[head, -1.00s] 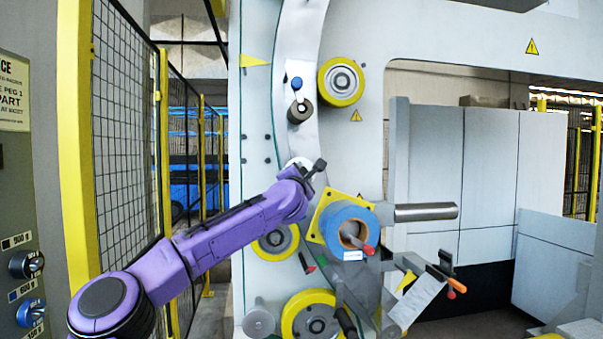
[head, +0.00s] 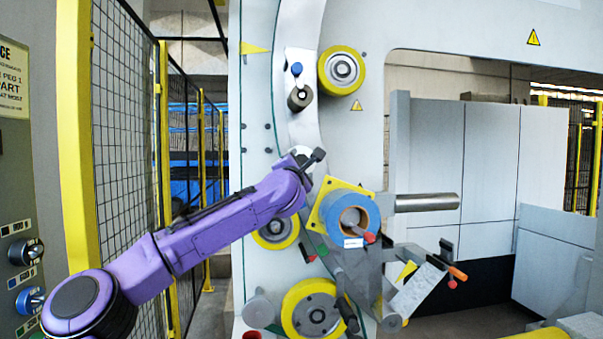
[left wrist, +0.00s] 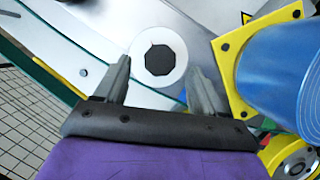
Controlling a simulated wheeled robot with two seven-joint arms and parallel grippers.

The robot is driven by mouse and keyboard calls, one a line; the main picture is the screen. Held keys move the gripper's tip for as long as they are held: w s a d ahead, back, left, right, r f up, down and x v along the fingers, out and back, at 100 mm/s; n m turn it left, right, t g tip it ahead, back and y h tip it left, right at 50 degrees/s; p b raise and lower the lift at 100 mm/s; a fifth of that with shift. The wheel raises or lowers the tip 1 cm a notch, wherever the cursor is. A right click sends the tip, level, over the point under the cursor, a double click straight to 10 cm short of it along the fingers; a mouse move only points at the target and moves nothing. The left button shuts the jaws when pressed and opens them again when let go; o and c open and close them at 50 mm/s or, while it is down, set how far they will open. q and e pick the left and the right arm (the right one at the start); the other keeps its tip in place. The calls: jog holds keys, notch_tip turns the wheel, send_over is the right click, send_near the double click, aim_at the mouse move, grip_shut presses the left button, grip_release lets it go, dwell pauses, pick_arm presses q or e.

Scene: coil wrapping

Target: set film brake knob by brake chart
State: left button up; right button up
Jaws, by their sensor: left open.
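My left gripper (head: 315,157) is open, in front of the machine's curved ring. The left wrist view shows its two grey fingers (left wrist: 160,78) apart. Between and beyond their tips is a dark octagonal knob (left wrist: 159,60) on a white disc (left wrist: 145,82). Nothing is held, and I cannot tell whether a finger touches the disc. In the head view the white disc (head: 299,152) is partly covered by the gripper. The blue film roll (head: 336,208) sits right of and below the gripper, on a yellow plate (head: 318,216). No brake chart is clearly readable. My right gripper is not visible.
A yellow-rimmed wheel (head: 341,70) is above, and another (head: 310,310) is below. A steel bar (head: 427,202) sticks out to the right. A tilted plate with an orange-tipped handle (head: 457,272) is at lower right. A knob panel (head: 25,270) and mesh fence (head: 120,120) stand left.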

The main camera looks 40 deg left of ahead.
pick_arm(q)
jog(key=b+v, duration=0.2)
jog(key=v, duration=0.4)
jog(key=shift+s+d, duration=0.15)
jog(key=shift+s, duration=0.05)
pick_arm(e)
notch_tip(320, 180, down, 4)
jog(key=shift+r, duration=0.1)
